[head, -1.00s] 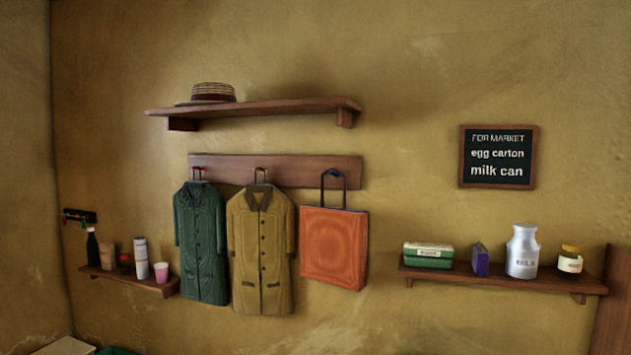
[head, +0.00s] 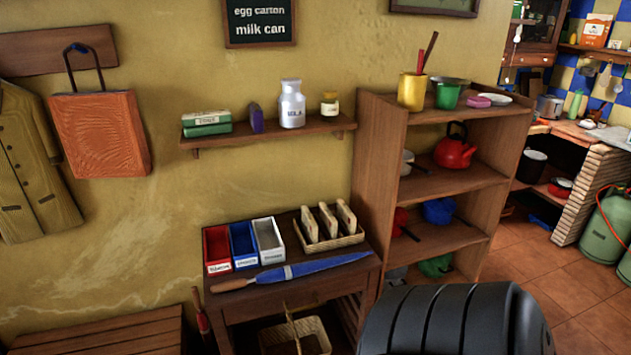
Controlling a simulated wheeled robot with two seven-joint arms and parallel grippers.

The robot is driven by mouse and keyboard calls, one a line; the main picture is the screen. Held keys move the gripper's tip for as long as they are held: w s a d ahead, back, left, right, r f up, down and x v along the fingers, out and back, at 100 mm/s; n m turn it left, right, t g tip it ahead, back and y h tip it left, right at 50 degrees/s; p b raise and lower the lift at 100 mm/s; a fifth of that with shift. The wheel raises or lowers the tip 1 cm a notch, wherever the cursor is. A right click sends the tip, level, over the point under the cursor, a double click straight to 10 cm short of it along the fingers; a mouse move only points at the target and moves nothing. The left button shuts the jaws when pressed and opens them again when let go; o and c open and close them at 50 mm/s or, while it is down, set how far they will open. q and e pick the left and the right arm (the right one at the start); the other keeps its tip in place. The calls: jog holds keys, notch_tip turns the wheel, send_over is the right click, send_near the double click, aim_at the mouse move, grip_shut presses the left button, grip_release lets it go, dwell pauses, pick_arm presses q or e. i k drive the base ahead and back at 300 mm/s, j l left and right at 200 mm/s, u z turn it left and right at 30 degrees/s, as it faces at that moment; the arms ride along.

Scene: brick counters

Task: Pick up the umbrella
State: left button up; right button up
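A closed blue umbrella (head: 310,268) with a brown handle lies across the front of a small wooden table (head: 270,297) in the head view. Its handle points left and its tip points right. A thin red object (head: 201,318) stands upright beside the table's left side; I cannot tell what it is. Neither of my grippers shows in the view.
Behind the umbrella stand red (head: 217,248), blue (head: 243,243) and grey (head: 269,239) bins and a wicker tray (head: 333,242). A basket (head: 294,337) sits below. A tall shelf (head: 440,185) stands right of the table. A slatted bench (head: 110,335) is at left.

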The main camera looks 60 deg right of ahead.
aim_at(285, 273)
jog(key=z, duration=1.6)
